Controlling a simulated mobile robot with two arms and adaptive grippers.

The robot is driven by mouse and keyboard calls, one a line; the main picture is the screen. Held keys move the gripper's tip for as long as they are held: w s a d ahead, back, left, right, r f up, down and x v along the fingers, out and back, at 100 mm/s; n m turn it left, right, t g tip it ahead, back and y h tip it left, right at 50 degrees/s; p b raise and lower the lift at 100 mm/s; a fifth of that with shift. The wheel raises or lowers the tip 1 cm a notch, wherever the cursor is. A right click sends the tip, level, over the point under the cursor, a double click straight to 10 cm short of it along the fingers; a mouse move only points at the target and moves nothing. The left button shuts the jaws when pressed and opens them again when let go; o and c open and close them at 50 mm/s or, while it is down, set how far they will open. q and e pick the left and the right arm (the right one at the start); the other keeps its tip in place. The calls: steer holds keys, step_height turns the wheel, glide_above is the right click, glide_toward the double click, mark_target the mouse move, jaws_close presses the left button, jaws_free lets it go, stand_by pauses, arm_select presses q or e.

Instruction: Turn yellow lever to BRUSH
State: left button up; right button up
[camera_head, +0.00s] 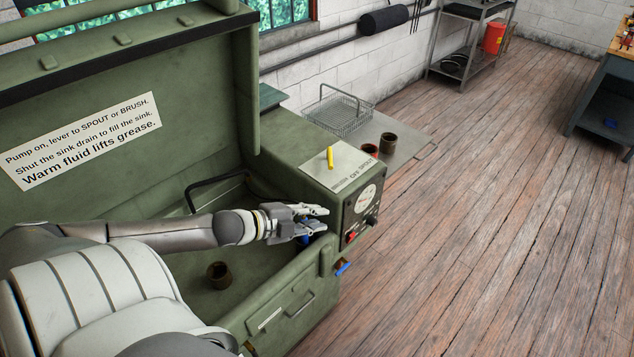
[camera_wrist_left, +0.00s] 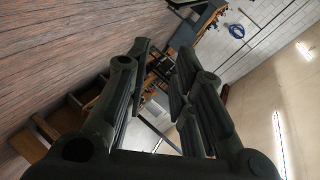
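The yellow lever (camera_head: 330,158) stands upright on a pale label plate (camera_head: 346,168) on top of the green washer's control box. The plate reads BRUSH, OFF and SPOUT, partly legible; I cannot tell exactly which word the lever points to. My left gripper (camera_head: 322,219) is left of the control box's front, below and nearer than the lever, not touching it. Its fingers are apart and empty, and the left wrist view also shows the open fingers (camera_wrist_left: 160,62) with nothing between them. My right gripper is not in view.
The sink (camera_head: 262,262) of the washer holds a brown cup-like part (camera_head: 219,275). The open lid (camera_head: 200,110) rises behind. The box front has a gauge (camera_head: 365,198) and a red switch (camera_head: 351,237). A wire basket (camera_head: 345,112) and brown cylinders (camera_head: 388,143) sit on a side shelf beyond.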

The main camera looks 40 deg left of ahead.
arm_select(q)
steer(key=s+d+f+n+g+y, duration=0.1)
steer(key=s+d+f+n, duration=0.2)
steer(key=s+d+f, duration=0.1)
steer(key=shift+d, duration=0.4)
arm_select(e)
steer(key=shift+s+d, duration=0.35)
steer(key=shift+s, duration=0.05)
arm_select(q)
steer(key=shift+s+f, duration=0.1)
steer(key=shift+s, duration=0.05)
